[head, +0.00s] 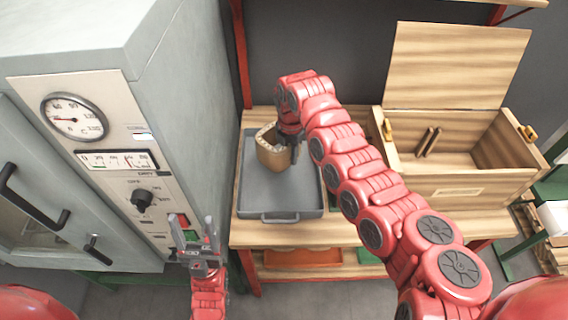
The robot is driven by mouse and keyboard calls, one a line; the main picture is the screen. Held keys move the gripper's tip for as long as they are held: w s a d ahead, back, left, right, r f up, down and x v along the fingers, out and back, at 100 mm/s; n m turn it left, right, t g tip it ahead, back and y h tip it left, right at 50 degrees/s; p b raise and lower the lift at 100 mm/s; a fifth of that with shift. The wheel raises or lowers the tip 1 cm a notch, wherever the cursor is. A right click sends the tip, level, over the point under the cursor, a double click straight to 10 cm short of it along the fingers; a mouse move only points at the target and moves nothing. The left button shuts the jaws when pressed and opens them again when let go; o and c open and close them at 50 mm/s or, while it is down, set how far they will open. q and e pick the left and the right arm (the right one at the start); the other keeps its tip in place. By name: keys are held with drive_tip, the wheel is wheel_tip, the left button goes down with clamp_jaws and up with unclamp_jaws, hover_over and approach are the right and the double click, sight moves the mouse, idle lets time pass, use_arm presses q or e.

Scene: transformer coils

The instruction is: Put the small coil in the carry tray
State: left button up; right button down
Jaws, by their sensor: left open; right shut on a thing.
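The small coil (270,153) is a tan, hollow block in the upper part of the grey carry tray (280,216). My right gripper (292,142) is shut on the coil at its right side, with the arm reaching in from the lower right. Whether the coil touches the tray floor or hangs just above it I cannot tell. The tray sits on a wooden bench, and its right edge is partly hidden by my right arm. My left gripper (196,232) is open and empty, in front of the grey oven and left of the tray.
A grey oven (100,130) with a dial and controls stands at the left. An open wooden chest (450,160) with its lid up stands on the bench at the right, holding dark rods (428,141). An orange tray (300,258) lies on the shelf below. The tray's front part is empty.

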sight(290, 180)
wheel_tip(290, 180, down, 8)
drive_tip(key=shift+s+f+p, duration=0.1)
drive_tip(key=shift+s+p, duration=0.05)
drive_tip(key=shift+p, duration=0.45)
drive_tip(key=shift+f, duration=0.45)
drive_tip(key=c, duration=1.2)
unclamp_jaws()
drive_tip(key=shift+f, duration=0.15)
drive_tip(key=o, duration=0.5)
drive_tip(key=shift+r, duration=0.25)
wheel_tip(290, 180, up, 10)
drive_tip(key=shift+r+b, duration=0.15)
drive_tip(key=shift+b, duration=0.65)
drive_tip(key=shift+r, duration=0.8)
